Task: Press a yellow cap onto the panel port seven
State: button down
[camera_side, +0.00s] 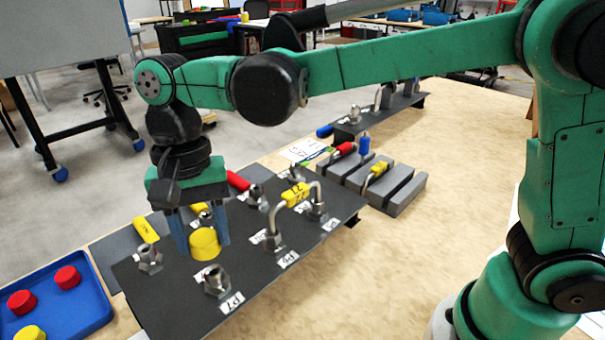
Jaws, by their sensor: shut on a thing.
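A yellow cap (205,243) is held between the two blue fingers of my gripper (203,240). My gripper points down and is shut on the cap. The cap is just above and slightly left of the metal port labelled P7 (217,282), and it looks apart from it. Port seven stands open and uncapped at the front of the dark panel (165,305). The far side of the cap and its underside are hidden.
A blue tray (98,300) at the left holds two red caps (67,277) and a yellow one (30,333). Grey slotted blocks (405,190) stand farther right. The right table area is clear.

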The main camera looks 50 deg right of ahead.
aim_at(216, 281)
jog(key=shift+f, duration=1.65)
jog(key=shift+f, duration=1.2)
jog(key=shift+c, duration=1.4)
grip_release()
jog(key=shift+w+d+r, duration=0.1)
jog(key=shift+w+r, duration=0.05)
jog(key=shift+r, duration=1.25)
jog(key=shift+w+d+r, duration=0.1)
jog(key=shift+w+r, duration=0.05)
jog(key=shift+r, duration=1.25)
jog(key=shift+d, duration=0.1)
